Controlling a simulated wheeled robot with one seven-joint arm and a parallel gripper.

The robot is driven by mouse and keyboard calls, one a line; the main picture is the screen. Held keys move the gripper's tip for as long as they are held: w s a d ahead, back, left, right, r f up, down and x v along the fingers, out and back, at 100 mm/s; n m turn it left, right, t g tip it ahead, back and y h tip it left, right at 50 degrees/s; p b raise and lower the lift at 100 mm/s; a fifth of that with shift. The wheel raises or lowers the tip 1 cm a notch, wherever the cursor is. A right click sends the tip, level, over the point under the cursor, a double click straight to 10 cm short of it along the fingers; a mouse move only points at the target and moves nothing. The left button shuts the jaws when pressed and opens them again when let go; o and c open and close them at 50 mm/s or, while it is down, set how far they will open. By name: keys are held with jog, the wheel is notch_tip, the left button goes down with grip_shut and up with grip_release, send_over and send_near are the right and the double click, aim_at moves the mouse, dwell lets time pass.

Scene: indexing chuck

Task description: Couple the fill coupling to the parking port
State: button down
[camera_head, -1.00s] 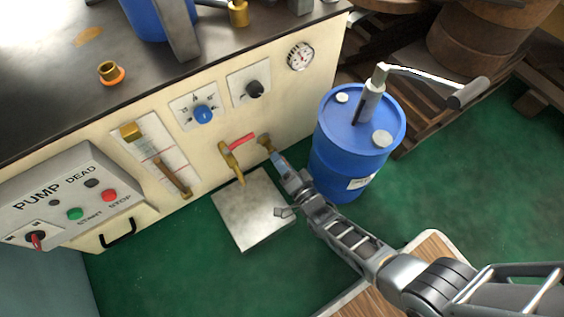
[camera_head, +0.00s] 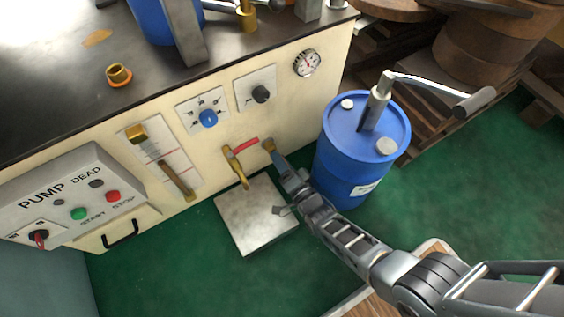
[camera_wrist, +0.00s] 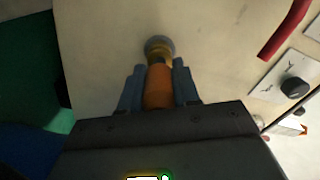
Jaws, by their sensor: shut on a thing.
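My gripper (camera_head: 276,155) is at the cream front panel of the bench, low down, just right of the red-handled valve. In the wrist view its two blue fingers (camera_wrist: 159,82) are shut on the fill coupling (camera_wrist: 159,88), an orange cylinder with a brass front end. The front end points at a round grey fitting (camera_wrist: 159,45) on the panel, which appears to be the parking port. Coupling and fitting overlap in the view, so I cannot tell whether they are seated or only close. In the head view the coupling (camera_head: 268,145) is a small brass patch beyond the fingers.
The red-handled brass valve (camera_head: 235,165) is close on the left, above a metal plate (camera_head: 255,220) on the floor. A blue drum (camera_head: 345,165) with a crank pump stands close on the right. A brass fitting with an orange ring (camera_head: 119,77) is on the bench top.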

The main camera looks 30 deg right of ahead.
jog(key=shift+w, duration=0.25)
jog(key=c, duration=0.7)
grip_release()
jog(key=shift+c, duration=0.2)
jog(key=s+p, duration=0.2)
jog(key=s, duration=0.5)
jog(key=shift+s, duration=0.4)
